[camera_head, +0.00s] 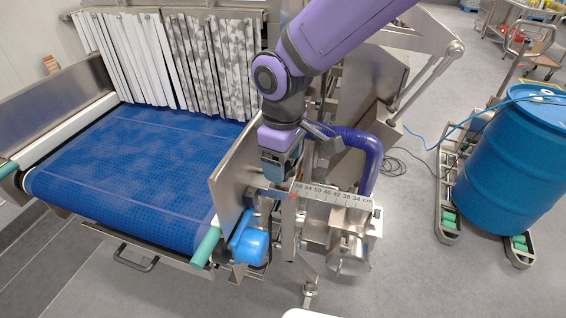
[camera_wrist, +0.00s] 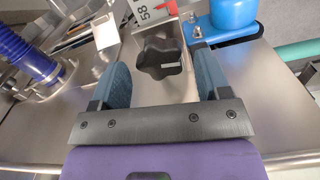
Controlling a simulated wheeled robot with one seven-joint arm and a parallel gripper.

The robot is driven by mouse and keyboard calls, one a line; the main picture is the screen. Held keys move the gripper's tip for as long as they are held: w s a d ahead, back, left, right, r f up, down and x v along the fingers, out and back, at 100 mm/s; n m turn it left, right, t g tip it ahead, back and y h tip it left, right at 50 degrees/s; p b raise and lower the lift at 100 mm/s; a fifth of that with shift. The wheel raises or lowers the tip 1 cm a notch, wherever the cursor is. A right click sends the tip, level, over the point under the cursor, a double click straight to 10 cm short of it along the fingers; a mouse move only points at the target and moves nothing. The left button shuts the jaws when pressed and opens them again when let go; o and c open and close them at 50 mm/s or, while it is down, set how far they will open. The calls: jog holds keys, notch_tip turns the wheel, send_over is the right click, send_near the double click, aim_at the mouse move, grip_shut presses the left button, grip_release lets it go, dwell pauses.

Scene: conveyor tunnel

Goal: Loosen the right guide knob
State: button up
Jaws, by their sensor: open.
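The right guide knob is a black lobed knob (camera_wrist: 160,58) on a steel plate in the wrist view. It sits ahead of my gripper (camera_wrist: 152,72), near the gap between the two blue-grey fingers. The fingers are open, one on each side of it, and it is not clamped. In the head view my gripper (camera_head: 281,165) points down beside the conveyor's right side plate. The knob is hidden there behind the gripper and arm. A scale (camera_head: 330,196) with numbers and a red pointer lies just beyond the knob; part of it shows in the wrist view (camera_wrist: 150,12).
A blue rounded housing (camera_head: 250,243) stands close by, also at top right in the wrist view (camera_wrist: 233,12). A purple-blue hose (camera_head: 370,160) curves right of the gripper. The blue belt (camera_head: 130,175) runs left under strip curtains. A blue drum (camera_head: 512,150) stands far right.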

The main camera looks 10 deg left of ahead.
notch_tip(320, 180, up, 10)
jog(key=shift+f, duration=0.2)
dwell(0.3)
